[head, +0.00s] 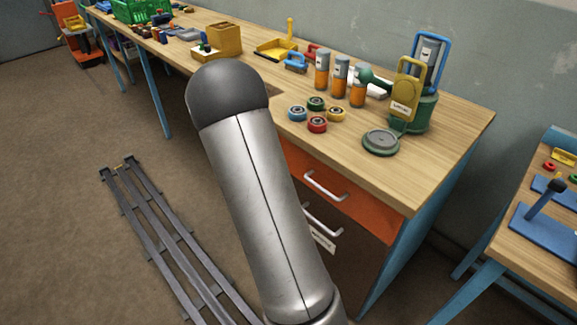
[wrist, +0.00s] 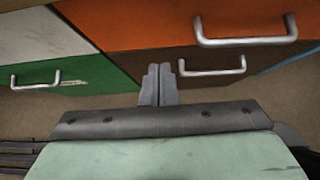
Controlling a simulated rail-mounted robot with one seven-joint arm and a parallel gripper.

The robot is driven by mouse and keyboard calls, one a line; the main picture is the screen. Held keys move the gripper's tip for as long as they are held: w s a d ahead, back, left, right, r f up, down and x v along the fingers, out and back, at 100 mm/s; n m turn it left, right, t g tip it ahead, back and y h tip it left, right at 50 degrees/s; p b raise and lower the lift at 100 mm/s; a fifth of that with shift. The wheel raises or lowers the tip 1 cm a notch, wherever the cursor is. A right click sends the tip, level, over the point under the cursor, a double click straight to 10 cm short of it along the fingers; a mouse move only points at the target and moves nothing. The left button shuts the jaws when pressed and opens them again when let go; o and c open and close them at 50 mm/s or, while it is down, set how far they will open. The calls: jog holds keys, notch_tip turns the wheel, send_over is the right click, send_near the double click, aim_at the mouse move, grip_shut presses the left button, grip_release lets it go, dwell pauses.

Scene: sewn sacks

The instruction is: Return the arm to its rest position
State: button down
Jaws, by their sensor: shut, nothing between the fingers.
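My gripper (wrist: 158,84) shows in the wrist view with its two grey fingers together and nothing between them. It is in front of the drawer fronts of the bench, over the brown floor. An orange drawer (wrist: 150,24) with a silver handle is ahead at the top, and a green front (wrist: 55,78) with a handle is at the left. In the head view my arm rises through the middle of the picture, and the gripper itself is not visible there.
The wooden bench (head: 440,165) holds several coloured rings, orange-and-grey cylinders (head: 340,78) and a green device (head: 425,112). Rails (head: 160,240) run along the floor at the left. A second table (head: 505,240) with blue tools stands at the right. The floor left of the rails is clear.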

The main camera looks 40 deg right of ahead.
jog(key=v, duration=0.5)
jog(key=shift+a+f, duration=0.1)
